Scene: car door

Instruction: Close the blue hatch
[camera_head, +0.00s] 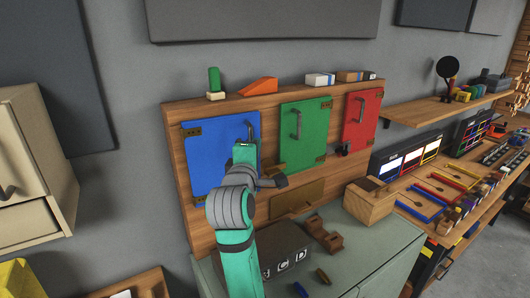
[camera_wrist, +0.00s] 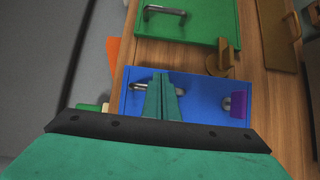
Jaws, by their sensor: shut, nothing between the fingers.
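The blue hatch (camera_head: 208,150) is at the left of the upright wooden board in the head view, and it also shows in the wrist view (camera_wrist: 200,92). It looks roughly in line with the board; I cannot tell whether a small gap remains. Its metal handle (camera_head: 250,130) is near its right edge. My gripper (camera_head: 245,150) is in front of that right side, its fingers together and empty. In the wrist view the fingertips (camera_wrist: 161,80) overlap the handle (camera_wrist: 142,86); contact is unclear. My arm hides the hatch's lower right part.
A green hatch (camera_head: 304,135) and a red hatch (camera_head: 361,118) are to the right. A brown latch piece (camera_wrist: 222,60) sits between the blue and green hatches. Blocks (camera_head: 259,86) stand on the board's top. A dark lettered box (camera_head: 285,252) is on the cabinet below.

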